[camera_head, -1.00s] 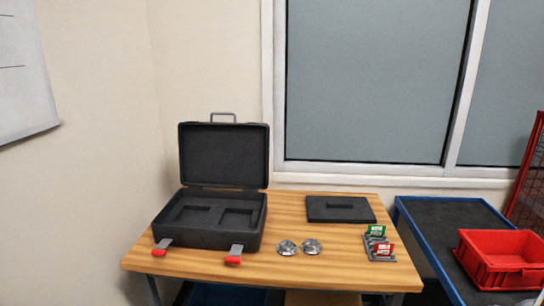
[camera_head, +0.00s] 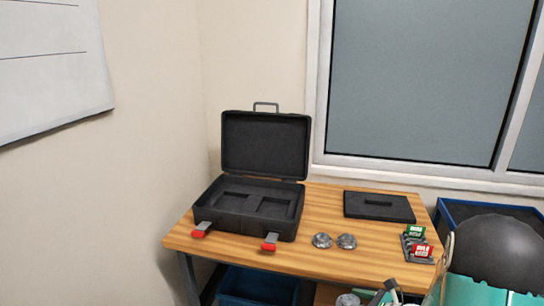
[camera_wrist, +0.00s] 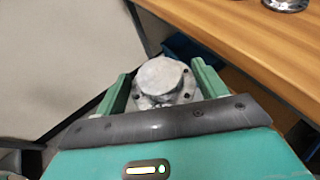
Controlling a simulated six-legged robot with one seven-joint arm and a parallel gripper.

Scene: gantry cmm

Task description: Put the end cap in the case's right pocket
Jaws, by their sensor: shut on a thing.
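My gripper (camera_wrist: 163,82) is shut on a round silver end cap (camera_wrist: 158,76) with a flange and bolt holes, held between the green fingers. In the head view the held cap (camera_head: 348,299) just shows at the bottom edge, in front of and below the table. The open black case (camera_head: 248,231) stands on the left of the table, lid up. Its right pocket (camera_head: 275,208) and left pocket (camera_head: 238,199) look empty. Two similar silver parts (camera_head: 321,240) (camera_head: 346,241) lie on the table right of the case.
The wooden table (camera_head: 290,257) has a black lid-like panel (camera_head: 378,206) at the back and a holder with green and red cards (camera_head: 418,246) at the right. A blue bin (camera_head: 257,287) sits below. Two red-tipped latches (camera_head: 269,243) project at the case's front.

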